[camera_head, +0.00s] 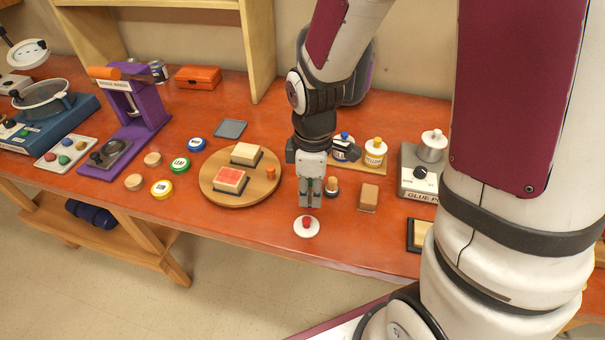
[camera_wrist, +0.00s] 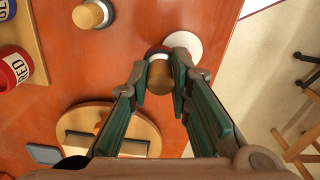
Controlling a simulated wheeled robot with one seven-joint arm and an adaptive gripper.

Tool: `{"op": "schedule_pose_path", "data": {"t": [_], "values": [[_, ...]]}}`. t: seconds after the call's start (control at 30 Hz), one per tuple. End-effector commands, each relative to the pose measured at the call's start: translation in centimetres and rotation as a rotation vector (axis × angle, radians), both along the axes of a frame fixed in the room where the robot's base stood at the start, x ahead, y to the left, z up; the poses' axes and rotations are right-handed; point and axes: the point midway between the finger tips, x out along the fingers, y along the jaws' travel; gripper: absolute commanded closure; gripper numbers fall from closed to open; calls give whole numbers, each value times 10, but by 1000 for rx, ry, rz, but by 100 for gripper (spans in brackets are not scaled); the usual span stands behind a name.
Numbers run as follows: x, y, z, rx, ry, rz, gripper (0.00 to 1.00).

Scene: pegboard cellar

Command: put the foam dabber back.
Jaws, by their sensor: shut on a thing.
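My gripper (camera_head: 310,203) points down over the front part of the red table. In the wrist view its two green-lined fingers (camera_wrist: 163,88) are shut on the foam dabber (camera_wrist: 160,77), around its wooden handle. A pale band and a dark reddish end show beyond the handle. In the head view the fingers mostly hide the handle. A white disc (camera_head: 297,231) lies just below the fingertips, with a red part showing over its middle. I cannot tell whether that red part is the dabber's end or belongs to the disc. The disc also shows in the wrist view (camera_wrist: 187,41).
A similar wooden-handled dabber (camera_head: 332,186) stands close right of my gripper, with a brown block (camera_head: 368,197) beyond. A round wooden board (camera_head: 213,194) with two stamp blocks is left. Ink bottles (camera_head: 375,152) stand behind. The table's front edge is close.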

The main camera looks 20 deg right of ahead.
Motion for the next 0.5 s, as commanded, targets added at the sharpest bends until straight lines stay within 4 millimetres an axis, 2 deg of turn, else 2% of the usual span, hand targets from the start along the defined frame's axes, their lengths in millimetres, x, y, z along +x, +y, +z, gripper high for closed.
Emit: {"op": "schedule_pose_path", "data": {"t": [0.1, 0.3, 0.5], "values": [[27, -5, -3, 0, 0, -3, 100], [69, -12, -7, 0, -1, -1, 100], [87, -16, -9, -1, 0, -1, 100]]}}
